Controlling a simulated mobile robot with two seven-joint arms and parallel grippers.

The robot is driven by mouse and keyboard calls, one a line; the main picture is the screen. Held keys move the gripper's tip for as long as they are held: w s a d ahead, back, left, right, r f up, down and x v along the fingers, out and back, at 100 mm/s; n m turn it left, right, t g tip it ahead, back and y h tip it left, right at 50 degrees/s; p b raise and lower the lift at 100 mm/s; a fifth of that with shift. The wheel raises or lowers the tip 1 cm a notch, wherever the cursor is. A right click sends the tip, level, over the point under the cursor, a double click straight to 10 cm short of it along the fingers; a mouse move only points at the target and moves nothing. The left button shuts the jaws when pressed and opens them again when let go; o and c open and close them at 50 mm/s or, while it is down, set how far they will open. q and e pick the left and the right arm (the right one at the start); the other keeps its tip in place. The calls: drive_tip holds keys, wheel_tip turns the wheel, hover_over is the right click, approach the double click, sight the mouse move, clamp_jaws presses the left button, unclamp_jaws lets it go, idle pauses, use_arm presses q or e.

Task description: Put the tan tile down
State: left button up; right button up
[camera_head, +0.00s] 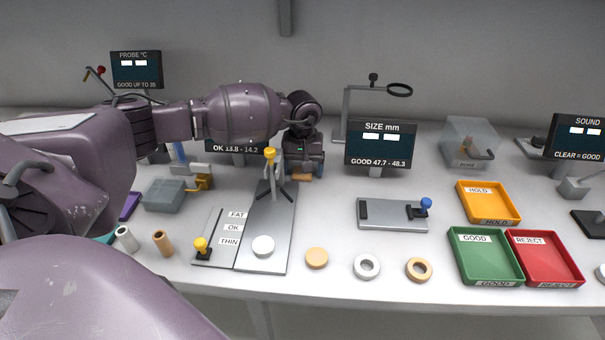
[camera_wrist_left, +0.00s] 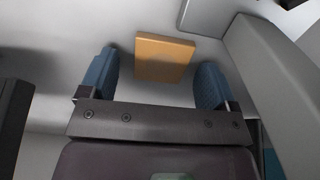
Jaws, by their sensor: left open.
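The tan tile (camera_head: 302,177) is a small square block at the back of the white bench, right under my left gripper (camera_head: 303,172). It also shows in the left wrist view (camera_wrist_left: 163,59), just beyond and between the two blue fingertips. My left gripper (camera_wrist_left: 156,84) is open, with a gap between each finger and the tile. The tile seems to rest on the bench surface, though its underside is hidden. My right gripper is not in view.
The grey thickness gauge plate (camera_head: 266,225) with a yellow-topped post stands just in front. The SIZE display (camera_head: 381,144) is to the right. A grey slide gauge (camera_head: 388,215) and the HOLD (camera_head: 488,203), GOOD (camera_head: 485,257) and REJECT (camera_head: 545,259) trays lie further right.

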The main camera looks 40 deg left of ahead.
use_arm(q)
drive_tip(key=c, duration=1.1)
drive_tip(key=shift+r, duration=0.15)
wheel_tip(320, 180, up, 20)
drive_tip(key=shift+f+p, duration=0.1)
drive_tip(key=shift+p, duration=0.4)
drive_tip(key=s+d+f+m, duration=0.2)
drive_tip(key=s+d+f, duration=0.2)
drive_tip(key=d, duration=0.2)
drive_tip(key=s+d+f+m, duration=0.2)
drive_tip(key=s+d+f, duration=0.2)
drive_tip(key=d, duration=0.2)
drive_tip(key=s+d+f+m, duration=0.2)
drive_tip(key=s+d+f, duration=0.3)
drive_tip(key=shift+d+f, duration=0.1)
drive_tip(key=shift+d, duration=0.3)
drive_tip(key=shift+f, duration=0.15)
